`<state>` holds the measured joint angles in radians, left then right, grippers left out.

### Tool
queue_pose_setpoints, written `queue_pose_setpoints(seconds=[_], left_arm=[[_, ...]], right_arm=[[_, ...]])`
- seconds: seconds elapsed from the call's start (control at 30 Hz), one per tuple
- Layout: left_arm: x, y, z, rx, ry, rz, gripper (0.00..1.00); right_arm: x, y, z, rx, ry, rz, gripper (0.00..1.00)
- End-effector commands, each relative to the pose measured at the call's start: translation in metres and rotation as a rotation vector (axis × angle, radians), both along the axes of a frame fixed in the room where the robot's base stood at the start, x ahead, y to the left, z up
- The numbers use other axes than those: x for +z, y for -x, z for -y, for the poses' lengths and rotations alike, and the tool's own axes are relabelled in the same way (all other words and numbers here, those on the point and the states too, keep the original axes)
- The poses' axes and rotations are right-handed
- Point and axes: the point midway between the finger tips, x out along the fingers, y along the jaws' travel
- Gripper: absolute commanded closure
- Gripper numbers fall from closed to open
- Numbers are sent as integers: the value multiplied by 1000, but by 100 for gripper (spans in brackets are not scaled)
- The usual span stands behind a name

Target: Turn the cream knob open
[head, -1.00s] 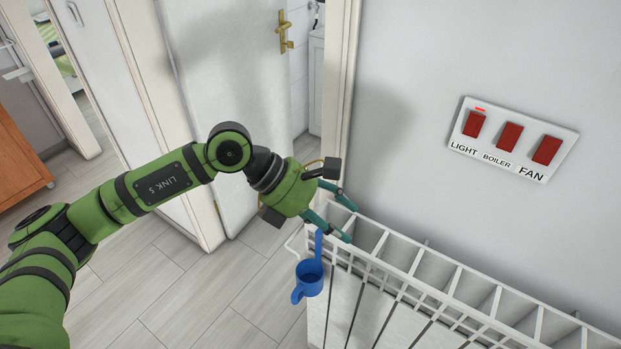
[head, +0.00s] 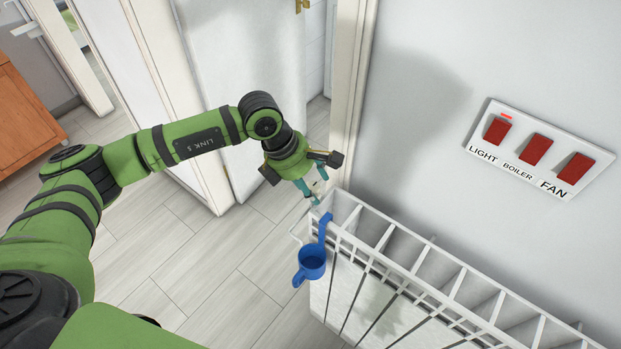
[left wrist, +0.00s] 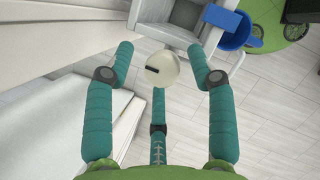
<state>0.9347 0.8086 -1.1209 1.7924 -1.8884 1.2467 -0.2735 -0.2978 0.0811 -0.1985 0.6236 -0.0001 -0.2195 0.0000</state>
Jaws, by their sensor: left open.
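The cream knob (left wrist: 163,72) is round with a short dark mark on its face. In the left wrist view it sits at the end of the white radiator (left wrist: 172,33), between the outer teal fingers. My left gripper (left wrist: 163,57) is open around it, with a gap on both sides. Another teal finger shows below the knob. The knob cannot be made out clearly there. My right gripper is not in view.
A blue cup-shaped holder (head: 312,262) hangs on the radiator's front, close to my left gripper; it also shows in the left wrist view (left wrist: 232,30). A white door frame (head: 352,90) stands behind the gripper. A panel of red switches (head: 537,150) is on the wall.

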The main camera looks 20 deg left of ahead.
Motion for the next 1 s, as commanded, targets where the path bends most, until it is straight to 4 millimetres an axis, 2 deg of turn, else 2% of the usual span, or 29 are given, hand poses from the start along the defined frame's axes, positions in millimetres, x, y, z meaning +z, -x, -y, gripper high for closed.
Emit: queue_pose_setpoints(seconds=[0.07, 0.17, 0.2, 0.3, 0.57, 0.77, 1.0], left_arm=[[0, 0, 0, 0, 0, 0, 44], [0, 0, 0, 0, 0, 0, 44], [0, 0, 0, 0, 1, 0, 60], [0, 0, 0, 0, 2, 1, 98], [0, 0, 2, 3, 6, 2, 98], [-1, 0, 3, 52, 8, 5, 98], [-3, 1, 5, 208, 11, 6, 98]], right_arm=[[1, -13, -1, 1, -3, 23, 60], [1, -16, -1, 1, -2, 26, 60], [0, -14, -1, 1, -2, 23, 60], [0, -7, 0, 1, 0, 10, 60], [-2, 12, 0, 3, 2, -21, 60], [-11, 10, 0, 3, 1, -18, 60], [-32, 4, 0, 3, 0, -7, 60]])
